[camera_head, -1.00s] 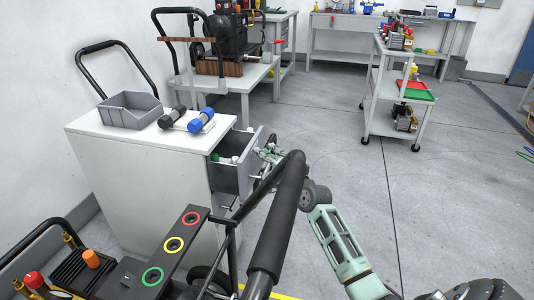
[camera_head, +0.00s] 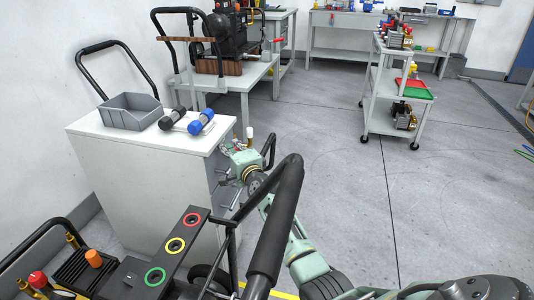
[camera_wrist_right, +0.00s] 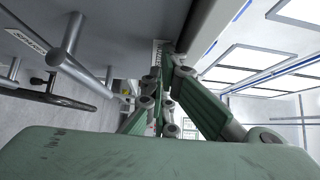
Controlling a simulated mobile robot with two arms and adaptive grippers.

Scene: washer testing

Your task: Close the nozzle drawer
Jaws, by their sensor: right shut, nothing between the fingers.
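The white cabinet (camera_head: 140,175) stands at the left with its drawer fronts facing right. The top drawer (camera_head: 217,158) now sits in or almost in line with the cabinet side; its inside no longer shows. I cannot tell whether a small gap remains. My right gripper (camera_head: 228,150) is shut and empty, at the upper part of the drawer front. In the right wrist view, the fingertips (camera_wrist_right: 168,62) are close to or touching a grey front panel (camera_wrist_right: 130,20) beside a small label. Bar handles (camera_wrist_right: 72,45) stick out from the fronts. My left gripper is not in view.
A grey bin (camera_head: 130,112) and black and blue dumbbell-like parts (camera_head: 201,121) lie on the cabinet top. A black cart handle (camera_head: 278,220) stands close in front of my right arm. A shelf trolley (camera_head: 395,95) is farther back; the floor between is clear.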

